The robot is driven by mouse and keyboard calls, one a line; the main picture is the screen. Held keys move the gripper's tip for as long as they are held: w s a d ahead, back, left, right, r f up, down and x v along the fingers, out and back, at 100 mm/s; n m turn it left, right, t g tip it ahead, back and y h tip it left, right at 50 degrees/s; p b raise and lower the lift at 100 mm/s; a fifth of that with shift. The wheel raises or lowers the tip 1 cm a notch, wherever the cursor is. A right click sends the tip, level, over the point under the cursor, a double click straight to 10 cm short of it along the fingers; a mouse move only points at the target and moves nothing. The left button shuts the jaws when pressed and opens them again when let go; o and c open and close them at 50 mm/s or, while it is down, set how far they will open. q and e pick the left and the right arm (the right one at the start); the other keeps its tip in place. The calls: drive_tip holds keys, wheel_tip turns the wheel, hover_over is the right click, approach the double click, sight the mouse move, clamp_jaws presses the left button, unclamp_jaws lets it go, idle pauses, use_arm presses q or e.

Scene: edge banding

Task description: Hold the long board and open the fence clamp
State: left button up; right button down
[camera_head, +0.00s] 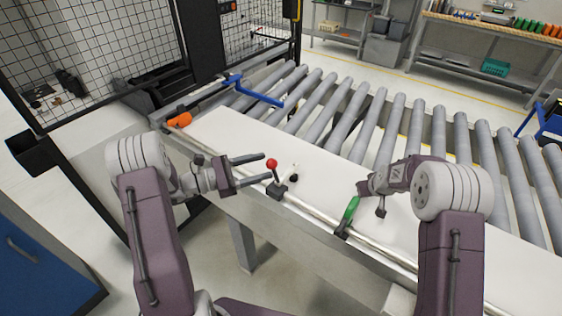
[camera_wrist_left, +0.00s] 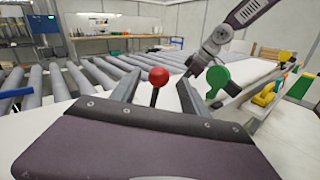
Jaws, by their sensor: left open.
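The fence clamp has a lever with a red ball knob (camera_head: 271,163) on a dark block (camera_head: 277,190) on the fence rail. My left gripper (camera_head: 266,167) is open, with its fingers on either side of the red knob. In the left wrist view the knob (camera_wrist_left: 158,76) stands between the two fingers. The long white board (camera_head: 235,135) lies flat along the rail beside the rollers. My right gripper (camera_head: 368,192) is low over the board, close to a green handle (camera_head: 351,209) on the rail. I cannot tell whether it touches the handle or how its jaws stand.
Grey rollers (camera_head: 416,125) run behind the board. An orange part (camera_head: 180,120) and a blue bar (camera_head: 258,95) sit at the far left end. A mesh guard (camera_head: 110,45) stands at the left. Shelves and a bench (camera_head: 495,30) are far back.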

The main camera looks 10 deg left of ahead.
use_arm(q)
drive_tip(key=x, duration=0.6)
drive_tip(key=shift+w+d, duration=0.2)
drive_tip(key=shift+d, duration=0.1)
clamp_jaws()
drive_tip(key=shift+f, duration=0.1)
drive_tip(key=shift+s+f, duration=0.1)
idle(0.8)
